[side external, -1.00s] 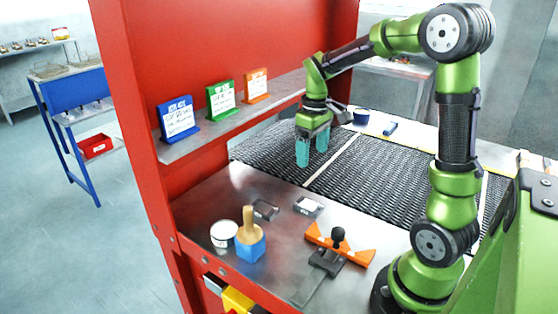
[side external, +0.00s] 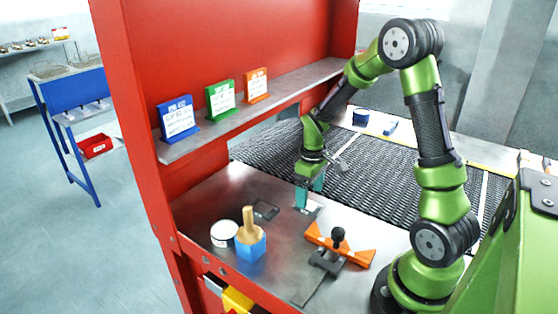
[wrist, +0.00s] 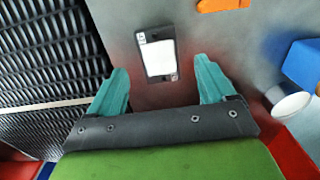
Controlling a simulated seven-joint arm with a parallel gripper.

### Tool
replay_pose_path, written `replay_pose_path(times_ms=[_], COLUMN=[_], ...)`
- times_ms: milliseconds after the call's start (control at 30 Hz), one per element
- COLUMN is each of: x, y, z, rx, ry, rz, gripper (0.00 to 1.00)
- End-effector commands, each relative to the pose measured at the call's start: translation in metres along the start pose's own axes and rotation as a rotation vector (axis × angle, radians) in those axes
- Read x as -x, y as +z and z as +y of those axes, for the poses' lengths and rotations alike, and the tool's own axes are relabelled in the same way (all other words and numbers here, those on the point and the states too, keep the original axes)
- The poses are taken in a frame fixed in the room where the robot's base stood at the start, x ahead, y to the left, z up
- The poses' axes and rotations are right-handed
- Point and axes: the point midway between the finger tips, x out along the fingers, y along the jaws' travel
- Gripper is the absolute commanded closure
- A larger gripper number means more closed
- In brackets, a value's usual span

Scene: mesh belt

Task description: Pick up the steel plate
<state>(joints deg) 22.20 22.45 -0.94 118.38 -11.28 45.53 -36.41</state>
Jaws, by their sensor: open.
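The steel plate looks like a bright, pale rectangle (wrist: 159,58) in a dark frame on the metal bench top. It lies just beyond the space between my fingertips in the wrist view. In the side external view the plate (side external: 313,210) is partly hidden behind my fingers. My gripper (side external: 310,194) has teal fingers pointing down and hangs low over or close beside the plate. In the wrist view my gripper (wrist: 161,82) is open, with nothing between the fingers. I cannot tell the exact height of the fingertips above the bench.
A white tub (side external: 223,234), a blue block (side external: 251,246) with a wooden handle and an orange fixture (side external: 358,256) with a black knob stand nearer the front. The mesh belt (side external: 367,181) lies behind. A shelf (side external: 222,118) holds coloured cards.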

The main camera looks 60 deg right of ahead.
Motion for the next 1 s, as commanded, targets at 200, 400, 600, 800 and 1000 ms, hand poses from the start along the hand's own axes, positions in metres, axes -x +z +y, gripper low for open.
replay_pose_path(times_ms=[200, 400, 600, 800, 1000], x=[-0.032, -0.037, -0.036, -0.036, -0.036], y=[0.0, 0.0, 0.0, 0.0, 0.0], z=[0.0, 0.001, 0.001, 0.001, 0.001], rx=[0.0, -0.001, -0.001, -0.001, -0.001], ry=[-0.002, 0.0, 0.0, 0.0, 0.0], rz=[-0.003, 0.0, 0.0, 0.0, 0.0], gripper=[0.17, 0.17, 0.32, 0.63, 0.94])
